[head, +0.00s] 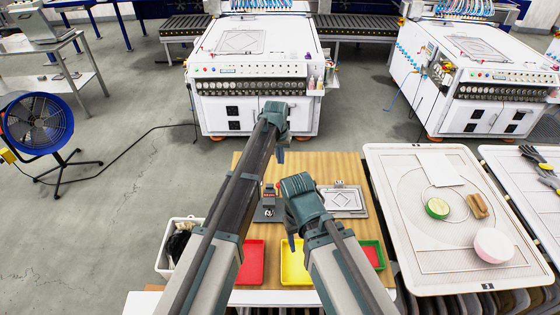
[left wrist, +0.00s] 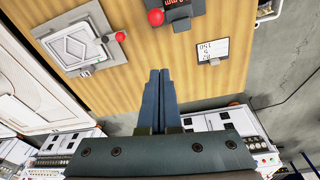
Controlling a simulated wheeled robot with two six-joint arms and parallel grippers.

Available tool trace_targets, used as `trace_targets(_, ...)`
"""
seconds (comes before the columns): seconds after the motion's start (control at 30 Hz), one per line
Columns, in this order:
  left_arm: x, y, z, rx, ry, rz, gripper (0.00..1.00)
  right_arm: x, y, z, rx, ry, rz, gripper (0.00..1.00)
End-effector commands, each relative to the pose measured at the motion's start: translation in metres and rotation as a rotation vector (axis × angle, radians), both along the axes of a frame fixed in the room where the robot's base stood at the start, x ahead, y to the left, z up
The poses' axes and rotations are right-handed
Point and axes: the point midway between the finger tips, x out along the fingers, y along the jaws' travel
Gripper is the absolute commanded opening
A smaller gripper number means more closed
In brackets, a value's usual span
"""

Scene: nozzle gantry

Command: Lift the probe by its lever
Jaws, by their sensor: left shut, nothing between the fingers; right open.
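A dark device with a red digital readout (left wrist: 178,10) stands at the top of the left wrist view, cut off by the edge. A red ball knob (left wrist: 155,17) is beside it and looks like its lever end. In the head view the device (head: 266,212) is on the wooden table, partly hidden by my arms. My left gripper (head: 279,158) is beyond it, above the table's far edge. In the left wrist view its fingers (left wrist: 160,72) are shut, empty and apart from the knob. My right gripper (head: 291,242) is open and empty, low over the table near the trays.
A framed diamond plate (head: 346,200) lies right of the device; its corner has another red knob (left wrist: 120,36). A white number card (left wrist: 212,50) lies on the wood. Red (head: 251,262), yellow (head: 293,262) and green-rimmed (head: 379,250) trays line the near side. A large screen frame (head: 400,270) stands right.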

Motion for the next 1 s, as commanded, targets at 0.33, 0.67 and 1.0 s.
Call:
trace_targets(0.33,0.007,-0.003,-0.054,0.0,0.0,0.0,0.0,0.0,0.0,-0.054,-0.002,0.0,0.009,0.59)
trace_targets(0.67,-0.011,-0.001,-0.073,0.0,0.0,0.0,0.0,0.0,0.0,-0.073,-0.002,0.001,0.015,0.59)
trace_targets(1.0,-0.028,0.003,-0.07,0.0,0.0,0.0,0.0,0.0,0.0,-0.07,-0.002,0.001,0.015,0.59)
